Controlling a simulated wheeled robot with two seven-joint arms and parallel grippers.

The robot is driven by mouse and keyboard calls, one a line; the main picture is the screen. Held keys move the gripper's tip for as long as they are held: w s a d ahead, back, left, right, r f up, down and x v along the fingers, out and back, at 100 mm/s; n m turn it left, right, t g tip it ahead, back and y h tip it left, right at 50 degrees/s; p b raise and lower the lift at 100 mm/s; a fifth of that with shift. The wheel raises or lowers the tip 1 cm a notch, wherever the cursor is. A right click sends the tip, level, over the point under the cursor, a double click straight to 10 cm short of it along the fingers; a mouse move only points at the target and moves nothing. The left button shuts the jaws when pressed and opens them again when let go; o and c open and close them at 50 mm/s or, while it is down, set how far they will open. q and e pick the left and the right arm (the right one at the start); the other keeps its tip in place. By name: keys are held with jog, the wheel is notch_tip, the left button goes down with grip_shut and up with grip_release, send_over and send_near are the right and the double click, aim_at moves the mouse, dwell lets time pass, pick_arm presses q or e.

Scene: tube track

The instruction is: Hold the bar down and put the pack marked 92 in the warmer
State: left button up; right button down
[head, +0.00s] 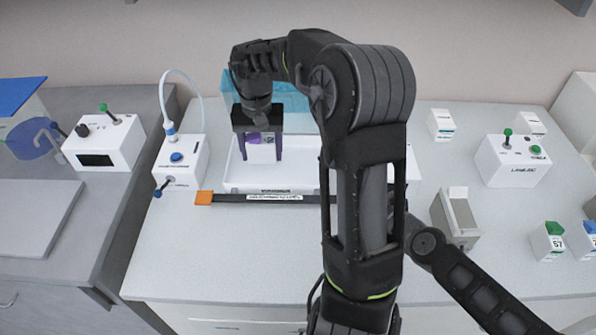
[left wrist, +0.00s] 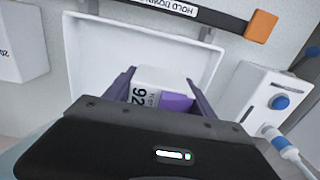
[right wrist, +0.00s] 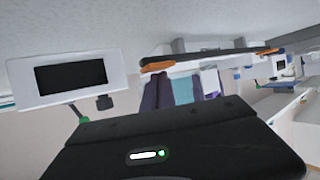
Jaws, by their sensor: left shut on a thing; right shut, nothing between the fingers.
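The pack marked 92 (left wrist: 143,90), white with a purple part, is between the fingers of my left gripper (left wrist: 160,92). In the head view my left gripper (head: 258,145) points down with the pack over the white open basin of the warmer (head: 235,176); I cannot tell whether the pack touches its floor. A blue see-through lid (head: 292,95) stands open behind. The black bar (head: 232,198) with an orange end (head: 204,198) runs along the warmer's front. My right gripper (right wrist: 160,78) is shut and empty, its tips by an orange end of the bar (right wrist: 210,57); contact is unclear.
A white device with a lever (head: 180,165) and hose stands left of the warmer. A grey holder (head: 455,215), a green-topped pack (head: 548,241) and a white device (head: 513,162) stand at right. My left arm hides the bar's right end in the head view.

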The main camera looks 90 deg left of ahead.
aim_at(263, 162)
pick_arm(q)
jog(key=shift+f, duration=0.25)
pick_arm(e)
jog(key=shift+f, duration=0.1)
pick_arm(q)
jog(key=shift+f, duration=1.8)
jog(key=shift+f, duration=0.45)
jog(key=o, duration=1.5)
jog(key=shift+r, duration=0.15)
